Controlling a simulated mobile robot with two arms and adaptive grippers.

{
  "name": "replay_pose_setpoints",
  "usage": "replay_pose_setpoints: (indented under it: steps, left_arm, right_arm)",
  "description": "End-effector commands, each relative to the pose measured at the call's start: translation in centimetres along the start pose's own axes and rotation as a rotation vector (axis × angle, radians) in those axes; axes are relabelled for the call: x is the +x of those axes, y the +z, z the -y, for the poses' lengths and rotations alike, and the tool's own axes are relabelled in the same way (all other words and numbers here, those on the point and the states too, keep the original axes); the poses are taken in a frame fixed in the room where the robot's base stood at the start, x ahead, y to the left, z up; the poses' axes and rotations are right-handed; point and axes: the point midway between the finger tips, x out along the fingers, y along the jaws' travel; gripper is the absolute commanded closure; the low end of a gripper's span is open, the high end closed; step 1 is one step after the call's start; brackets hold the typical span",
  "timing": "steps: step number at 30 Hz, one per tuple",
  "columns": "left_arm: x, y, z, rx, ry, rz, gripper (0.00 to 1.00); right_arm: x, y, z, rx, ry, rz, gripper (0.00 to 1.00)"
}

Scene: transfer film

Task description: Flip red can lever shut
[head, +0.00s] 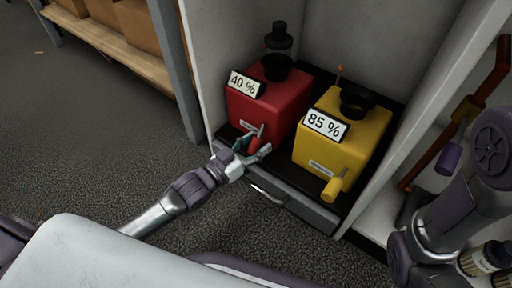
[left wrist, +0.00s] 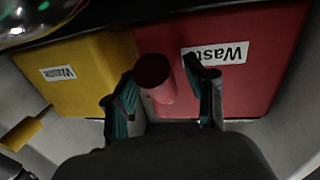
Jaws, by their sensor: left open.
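The red can (head: 268,100) stands in a cabinet with a "40 %" sign and a black neck on top. Its red lever handle (head: 254,146) sticks out low on the front. In the left wrist view the round end of the red lever handle (left wrist: 154,70) points toward the camera, in front of the red can (left wrist: 265,70). My left gripper (head: 253,152) is open at the handle, with one finger on each side; I cannot tell whether either touches it. Its fingers also show in the left wrist view (left wrist: 163,88). My right gripper is not in view.
A yellow can (head: 355,145) with an "85 %" sign stands right beside the red one, its yellow lever handle (head: 332,188) jutting forward. Below is a grey drawer front with a metal handle (head: 268,195). Cabinet walls (head: 208,60) close both sides. A shelf with boxes (head: 125,70) stands left.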

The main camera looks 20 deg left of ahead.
Motion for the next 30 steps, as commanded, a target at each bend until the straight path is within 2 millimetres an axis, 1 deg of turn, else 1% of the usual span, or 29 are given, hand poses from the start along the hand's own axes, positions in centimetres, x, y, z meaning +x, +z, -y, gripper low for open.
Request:
replay_pose_setpoints:
  steps: [7, 8, 15, 18, 26, 30]
  left_arm:
    - [0.1, -0.03, -0.02, -0.001, 0.0, 0.001, 0.44]
    - [0.1, -0.03, -0.01, -0.001, 0.0, 0.001, 0.46]
    - [0.08, -0.01, -0.01, 0.0, 0.0, 0.001, 0.86]
    - [0.07, -0.01, 0.0, 0.0, 0.0, 0.001, 1.0]
    - [0.06, -0.03, 0.0, 0.0, 0.0, 0.001, 1.0]
    - [0.0, -0.3, -0.04, -0.002, -0.002, 0.012, 1.0]
  right_arm:
    - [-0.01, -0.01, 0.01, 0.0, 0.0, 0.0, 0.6]
    - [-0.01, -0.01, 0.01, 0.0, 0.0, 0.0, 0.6]
    - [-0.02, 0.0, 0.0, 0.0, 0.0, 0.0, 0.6]
    - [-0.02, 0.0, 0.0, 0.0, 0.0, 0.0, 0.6]
    - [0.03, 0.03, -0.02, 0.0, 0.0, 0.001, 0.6]
    - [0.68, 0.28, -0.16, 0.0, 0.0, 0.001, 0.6]
